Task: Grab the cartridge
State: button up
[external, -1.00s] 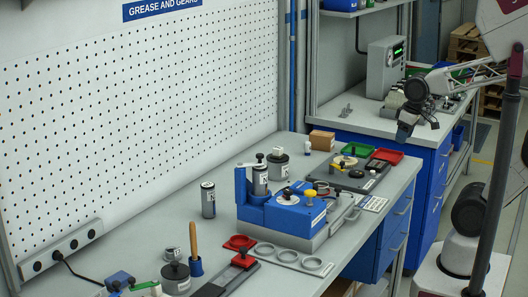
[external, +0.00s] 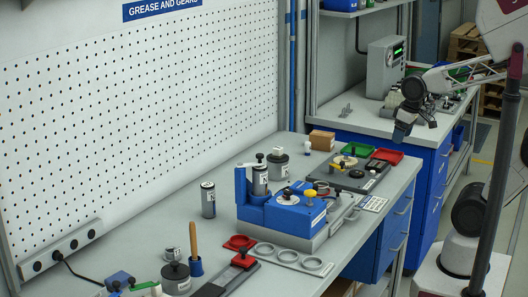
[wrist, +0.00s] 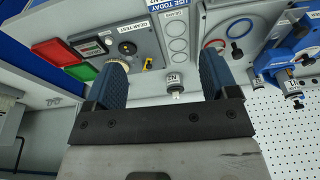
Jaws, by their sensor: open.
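A similar labelled cylinder (external: 260,180) sits upright in the fixture's rear holder. I cannot tell which one is meant. My gripper (external: 402,133) is high at the right, above the bench end and far from both cylinders. In the wrist view my gripper (wrist: 163,62) is open, with nothing held between its dark blue fingers. Parts of the blue fixture (wrist: 288,58) show at the right edge there.
A green tray (external: 355,149) and a red tray (external: 387,156) lie at the bench's far end. A small white-topped item (external: 308,147) stands near a cardboard box (external: 322,140). A plate with rings (external: 290,257) lies in front of the fixture. Bench around the left cylinder is clear.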

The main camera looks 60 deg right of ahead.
jog(key=w+a+f+m+g+y, duration=0.1)
jog(key=w+a+m+y, duration=0.3)
jog(key=w, duration=0.6)
jog(key=w+a+m+g+y, duration=0.1)
jog(key=w+a+g, duration=0.1)
jog(key=w+a, duration=0.6)
jog(key=w+a+f+m+g+y, duration=0.1)
jog(key=w+a+m+y, duration=0.15)
jog(key=w, duration=0.95)
jog(key=m+g+y, duration=0.1)
jog(key=m+y, duration=0.5)
jog(key=m, duration=0.2)
send_near(208, 201)
jog(key=shift+w+d+f, duration=0.1)
jog(key=shift+w+f, duration=0.05)
jog(key=shift+f, duration=0.4)
jog(key=shift+w+f, duration=0.35)
jog(key=shift+a, duration=0.25)
jog(key=shift+x, duration=1.25)
jog(key=shift+s, duration=0.1)
